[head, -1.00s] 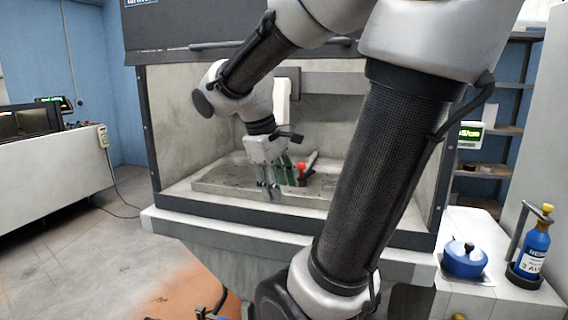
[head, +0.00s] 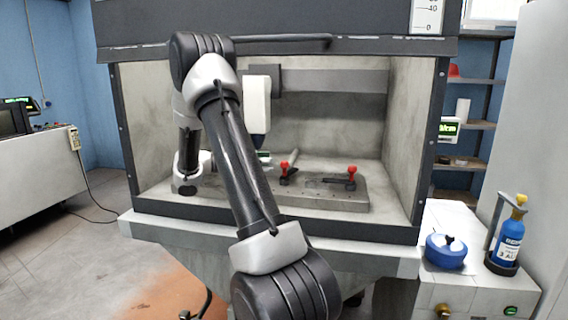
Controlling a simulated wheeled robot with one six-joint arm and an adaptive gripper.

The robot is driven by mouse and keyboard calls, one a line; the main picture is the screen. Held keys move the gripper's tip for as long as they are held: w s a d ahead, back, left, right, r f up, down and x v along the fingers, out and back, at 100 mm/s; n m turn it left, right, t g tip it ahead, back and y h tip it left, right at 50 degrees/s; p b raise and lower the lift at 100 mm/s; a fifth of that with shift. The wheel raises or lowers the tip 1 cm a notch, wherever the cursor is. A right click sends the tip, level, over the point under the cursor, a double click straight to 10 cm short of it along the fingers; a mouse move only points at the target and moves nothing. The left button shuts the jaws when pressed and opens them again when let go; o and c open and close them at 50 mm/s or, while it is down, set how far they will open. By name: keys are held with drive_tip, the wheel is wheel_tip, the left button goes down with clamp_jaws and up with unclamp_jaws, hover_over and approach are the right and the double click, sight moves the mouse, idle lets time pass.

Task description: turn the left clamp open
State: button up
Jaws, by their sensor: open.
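Two clamps with red knobs show on the grey plate (head: 335,200) inside the machine's enclosure. The left clamp (head: 287,179) has its red knob on the left, with a grey bar slanting up to the right behind it. The right clamp (head: 350,184) has its red knob above a dark bar that runs to the left. My arm bends over at the left and comes down to its wrist at the enclosure's left side. My gripper does not show, apparently hidden behind my arm link. A small pale and green piece (head: 264,157) shows just right of that link; I cannot tell what it is.
A white spindle head (head: 257,103) hangs above the plate. The enclosure's front sill (head: 330,231) and side walls bound the space. The plate's right part is clear of my arm. A blue pot (head: 446,252) and blue bottle (head: 508,240) stand on the right-hand counter.

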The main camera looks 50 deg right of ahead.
drive_tip(key=shift+w+d+f+n+h, duration=0.4)
drive_tip(key=shift+w+d+f+n, duration=0.1)
drive_tip(key=shift+w+d+f, duration=0.2)
drive_tip(key=x, duration=0.7)
drive_tip(key=shift+s+d, duration=0.15)
drive_tip(key=shift+d, duration=0.05)
clamp_jaws()
